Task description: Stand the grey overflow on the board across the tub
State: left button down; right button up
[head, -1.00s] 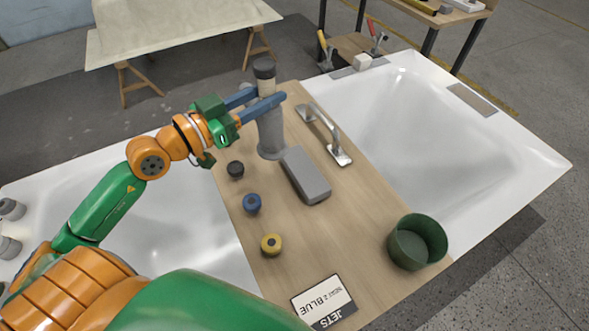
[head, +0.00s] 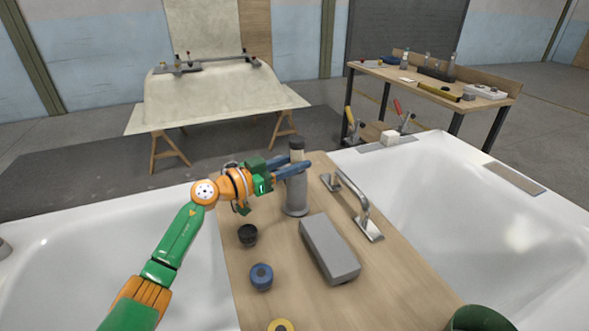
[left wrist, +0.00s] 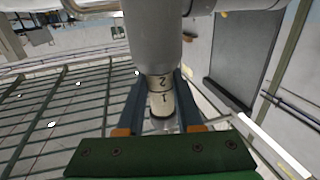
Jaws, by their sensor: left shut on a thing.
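The grey overflow (head: 297,193) is a grey cylinder with a pale neck and a dark cap. It is upright over the wooden board (head: 385,265) that lies across the tub, with its base at or very near the wood; contact is hard to tell. My left gripper (head: 298,170) is shut on its upper part. In the left wrist view the grey body (left wrist: 152,40) fills the top middle, and the blue fingers (left wrist: 161,98) flank a pale neck marked 2 and 1. My right gripper is not in view.
A grey block (head: 329,248) lies just in front of the overflow, with a chrome handle (head: 353,205) to its right. A black knob (head: 247,235), blue knob (head: 261,276) and yellow knob (head: 281,325) line the board's left side. A green pot (head: 481,320) is at bottom right.

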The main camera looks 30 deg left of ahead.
pick_arm(q)
jog(key=c, duration=0.6)
grip_release()
jog(key=shift+o, duration=0.2)
jog(key=shift+s, duration=0.1)
jog(key=v, duration=1.2)
jog(key=shift+b, duration=0.45)
